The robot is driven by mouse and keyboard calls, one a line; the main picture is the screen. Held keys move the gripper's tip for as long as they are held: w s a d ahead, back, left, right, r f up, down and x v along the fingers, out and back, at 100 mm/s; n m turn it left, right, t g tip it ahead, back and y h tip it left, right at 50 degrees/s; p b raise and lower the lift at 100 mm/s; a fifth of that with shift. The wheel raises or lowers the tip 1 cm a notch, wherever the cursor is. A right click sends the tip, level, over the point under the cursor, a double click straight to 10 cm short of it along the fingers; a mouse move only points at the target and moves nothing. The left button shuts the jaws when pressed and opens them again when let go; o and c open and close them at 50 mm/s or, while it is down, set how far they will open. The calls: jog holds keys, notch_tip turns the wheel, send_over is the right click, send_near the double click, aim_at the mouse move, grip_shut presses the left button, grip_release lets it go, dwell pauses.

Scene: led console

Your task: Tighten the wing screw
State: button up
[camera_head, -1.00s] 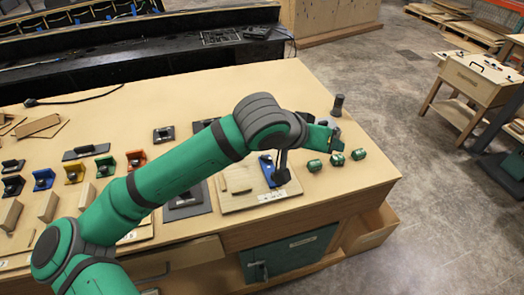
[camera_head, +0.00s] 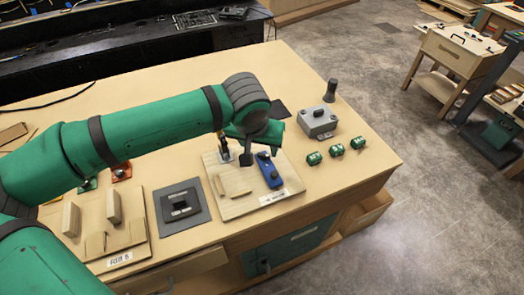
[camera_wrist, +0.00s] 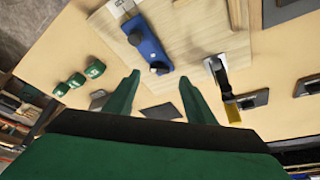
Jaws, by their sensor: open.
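A blue block with dark knobs (camera_head: 268,170) lies on a pale wooden board (camera_head: 232,206) with a label at its front edge. It shows in the wrist view (camera_wrist: 148,42), with a round dark knob near each end. I cannot tell for certain which part is the wing screw. In the head view my gripper (camera_head: 250,150) hangs just behind the blue block, partly hidden by my wrist.
A dark square plate (camera_head: 182,207) lies left. The table's front right corner is clear.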

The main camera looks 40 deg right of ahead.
aim_at(263, 155)
jog(key=shift+x, duration=2.4)
jog(key=c, duration=1.1)
